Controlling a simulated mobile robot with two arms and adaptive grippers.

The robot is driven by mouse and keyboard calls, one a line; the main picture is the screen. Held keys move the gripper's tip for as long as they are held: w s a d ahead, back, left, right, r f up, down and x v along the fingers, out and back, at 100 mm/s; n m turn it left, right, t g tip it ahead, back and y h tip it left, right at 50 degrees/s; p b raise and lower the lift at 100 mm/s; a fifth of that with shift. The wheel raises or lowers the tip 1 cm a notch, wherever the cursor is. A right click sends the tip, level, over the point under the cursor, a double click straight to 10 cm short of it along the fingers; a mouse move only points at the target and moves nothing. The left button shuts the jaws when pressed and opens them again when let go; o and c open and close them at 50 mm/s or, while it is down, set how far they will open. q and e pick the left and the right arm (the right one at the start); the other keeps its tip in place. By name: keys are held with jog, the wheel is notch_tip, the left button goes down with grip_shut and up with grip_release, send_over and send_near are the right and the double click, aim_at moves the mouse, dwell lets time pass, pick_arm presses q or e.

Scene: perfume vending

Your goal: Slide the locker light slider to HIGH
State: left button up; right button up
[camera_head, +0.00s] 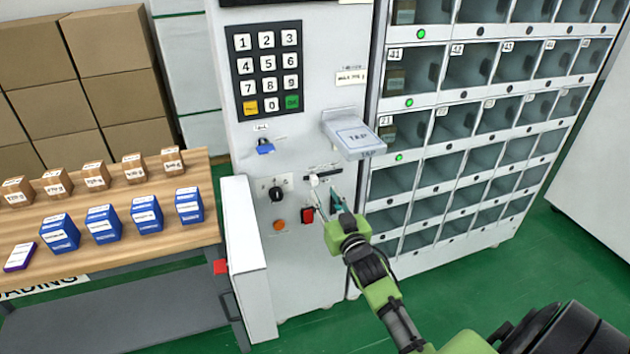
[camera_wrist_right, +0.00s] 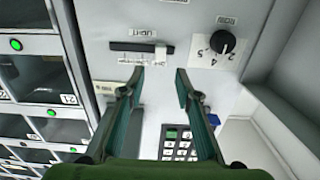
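The light slider (camera_head: 323,173) is a dark horizontal slot on the white machine's front panel, right of the black rotary knob. In the right wrist view the slider track (camera_wrist_right: 130,46) lies just beyond my fingertips, under a LIGHT label, with a pale handle (camera_wrist_right: 160,53) near its right end. That end is the left one in the head view. My right gripper (camera_head: 325,190) is in front of the slider. In the wrist view the right gripper (camera_wrist_right: 160,73) has its two fingers apart, with nothing between them. The HIGH marking is too small to read. My left gripper is not in view.
A rotary knob (camera_head: 275,193), an orange button (camera_head: 279,225) and a red switch (camera_head: 307,215) sit close by. A TAP pad (camera_head: 352,134) juts out above. Lockers (camera_head: 440,205) are to the right. A wooden table (camera_head: 100,208) with boxes stands left.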

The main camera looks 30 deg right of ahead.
aim_at(315, 180)
jog(key=x, duration=0.7)
jog(key=shift+w, duration=0.35)
grip_shut()
